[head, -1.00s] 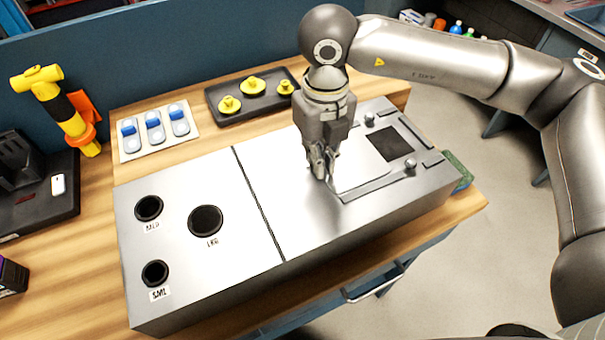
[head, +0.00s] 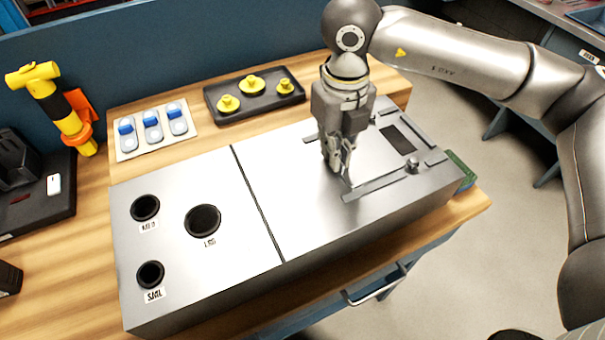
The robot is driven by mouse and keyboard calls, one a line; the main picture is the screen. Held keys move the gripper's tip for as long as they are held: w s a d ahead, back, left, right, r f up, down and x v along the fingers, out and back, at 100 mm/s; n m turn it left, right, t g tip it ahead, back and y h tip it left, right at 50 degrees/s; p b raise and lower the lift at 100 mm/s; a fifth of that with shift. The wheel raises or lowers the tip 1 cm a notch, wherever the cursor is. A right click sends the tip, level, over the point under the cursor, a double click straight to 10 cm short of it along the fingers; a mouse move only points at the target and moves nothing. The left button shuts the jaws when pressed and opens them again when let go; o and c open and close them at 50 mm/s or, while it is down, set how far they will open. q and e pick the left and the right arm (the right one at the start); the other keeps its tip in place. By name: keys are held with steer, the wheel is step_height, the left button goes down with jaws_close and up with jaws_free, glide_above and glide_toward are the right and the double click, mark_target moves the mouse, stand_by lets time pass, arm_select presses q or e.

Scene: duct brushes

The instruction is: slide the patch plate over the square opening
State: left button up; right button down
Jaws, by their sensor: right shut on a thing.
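The patch plate (head: 372,160) is a thin silver plate lying flat on the right part of the metal box, between two rails. It covers part of the square opening (head: 398,139), which shows as a narrow dark strip at the plate's right side. My right gripper (head: 340,172) points down and is shut at the plate's left end; the exact grip is hard to see. My gripper and wrist hide part of the plate. My left gripper is not in view.
A rail (head: 385,181) and a small knob (head: 412,167) lie along the near side of the plate. The box's left panel has several round holes, including a large one (head: 202,221). A black tray with yellow pieces (head: 252,84) and a blue-switch panel (head: 152,132) stand behind.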

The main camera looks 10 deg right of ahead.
mark_target(365, 151)
steer(key=shift+w+d, duration=0.1)
steer(key=shift+d, duration=0.1)
steer(key=shift+w+d+b, duration=0.2)
steer(key=shift+d+b, duration=0.15)
steer(key=shift+d, duration=0.2)
steer(key=shift+w+d+b, duration=0.15)
steer(key=shift+d+b, duration=0.15)
steer(key=shift+d, duration=0.4)
steer(key=shift+w+d, duration=0.1)
steer(key=shift+d, duration=0.05)
steer(key=shift+w+d+b, duration=0.2)
steer(key=shift+d+b, duration=0.1)
steer(key=shift+d, duration=0.35)
steer(key=shift+w+d+b, duration=0.2)
steer(key=shift+d+b, duration=0.1)
steer(key=shift+d, duration=0.35)
steer(key=shift+w+d, duration=0.1)
steer(key=shift+d, duration=0.15)
